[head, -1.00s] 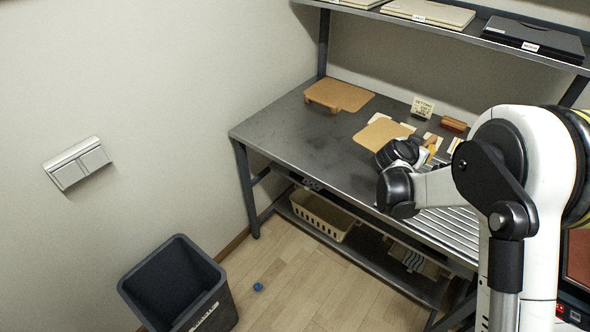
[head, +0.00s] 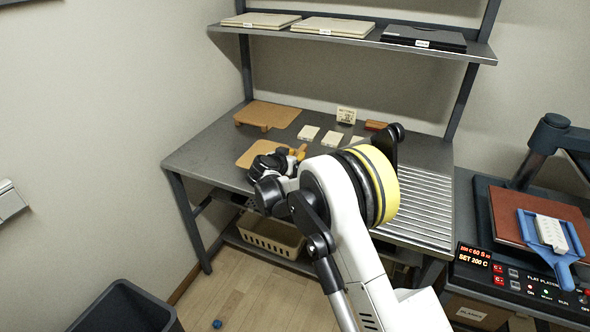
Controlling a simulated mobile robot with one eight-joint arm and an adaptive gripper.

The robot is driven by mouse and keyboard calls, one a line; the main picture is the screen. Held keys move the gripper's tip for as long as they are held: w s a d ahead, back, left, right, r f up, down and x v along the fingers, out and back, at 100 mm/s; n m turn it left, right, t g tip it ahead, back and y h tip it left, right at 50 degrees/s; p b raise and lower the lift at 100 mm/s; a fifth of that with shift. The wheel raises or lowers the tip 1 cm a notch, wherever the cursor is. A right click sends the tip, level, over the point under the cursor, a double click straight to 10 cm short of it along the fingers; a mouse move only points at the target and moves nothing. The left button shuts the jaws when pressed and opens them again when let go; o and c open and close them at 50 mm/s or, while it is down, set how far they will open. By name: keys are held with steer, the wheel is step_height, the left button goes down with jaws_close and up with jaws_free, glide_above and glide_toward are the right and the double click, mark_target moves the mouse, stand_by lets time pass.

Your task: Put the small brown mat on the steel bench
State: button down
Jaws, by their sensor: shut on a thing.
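The small brown mat (head: 252,152) is a flat tan piece at the front left of the steel bench (head: 200,160) in the head view. My gripper (head: 297,153) is shut on it at its right side; orange finger parts show beside the black gripper body. My wrist hides the mat's near right part. I cannot tell whether the mat touches the bench top or is a little above it. A second tan mat or board (head: 268,113) lies at the bench's back left corner, with a small raised piece at its front edge.
Several pale cards (head: 308,133), a small sign (head: 346,115) and a reddish-brown block (head: 375,126) stand at the back. A shelf (head: 350,38) runs above. A ribbed section (head: 425,205) and a heat press (head: 540,215) are to the right. Bare bench lies left of the held mat.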

step_height(320, 180, down, 4)
steer(key=shift+f+b, duration=0.1)
steer(key=shift+b, duration=1.1)
steer(key=c, duration=1.4)
jaws_free()
steer(key=shift+c, duration=0.2)
steer(key=shift+r, duration=0.2)
